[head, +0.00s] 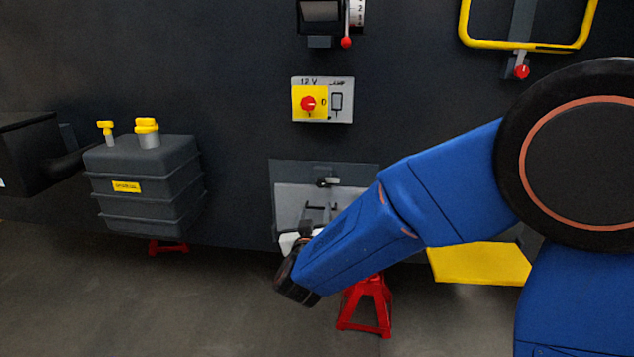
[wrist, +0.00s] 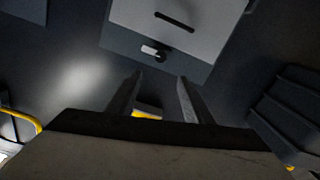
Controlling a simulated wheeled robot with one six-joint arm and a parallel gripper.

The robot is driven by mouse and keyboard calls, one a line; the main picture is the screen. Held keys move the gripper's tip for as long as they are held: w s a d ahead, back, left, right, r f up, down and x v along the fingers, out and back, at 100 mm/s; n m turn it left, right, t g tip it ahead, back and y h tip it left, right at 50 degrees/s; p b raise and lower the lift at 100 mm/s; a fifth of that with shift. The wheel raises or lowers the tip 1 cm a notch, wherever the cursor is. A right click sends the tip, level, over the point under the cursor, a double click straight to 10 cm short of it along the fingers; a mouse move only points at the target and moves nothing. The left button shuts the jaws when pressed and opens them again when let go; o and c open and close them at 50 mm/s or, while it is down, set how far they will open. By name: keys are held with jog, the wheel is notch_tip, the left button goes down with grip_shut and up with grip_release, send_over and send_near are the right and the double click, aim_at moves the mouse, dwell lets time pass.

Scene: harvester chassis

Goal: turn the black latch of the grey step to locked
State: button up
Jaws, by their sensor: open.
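The grey step (head: 292,200) is a light grey panel on the dark chassis wall, partly behind my arm in the head view. It also shows at the top of the wrist view (wrist: 205,35), with a dark bar handle (wrist: 174,21). The black latch (head: 322,182) sits at the panel's upper edge in the head view. In the wrist view the latch (wrist: 162,54) is a small black knob with a pale piece beside it. My gripper (wrist: 157,82) is open and empty, its two fingers apart and short of the latch. In the head view my wrist hides most of it.
A yellow and grey switch box (head: 337,101) is above the step. A dark tank (head: 150,190) with yellow caps stands left. A red stand (head: 366,305) is below, and a yellow plate (head: 480,264) lies right. A yellow rail (head: 462,22) is at top right.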

aim_at(320, 183)
jog(key=w, duration=1.7)
jog(key=shift+w+f, duration=0.15)
jog(key=shift+w, duration=0.1)
jog(key=c, duration=1.1)
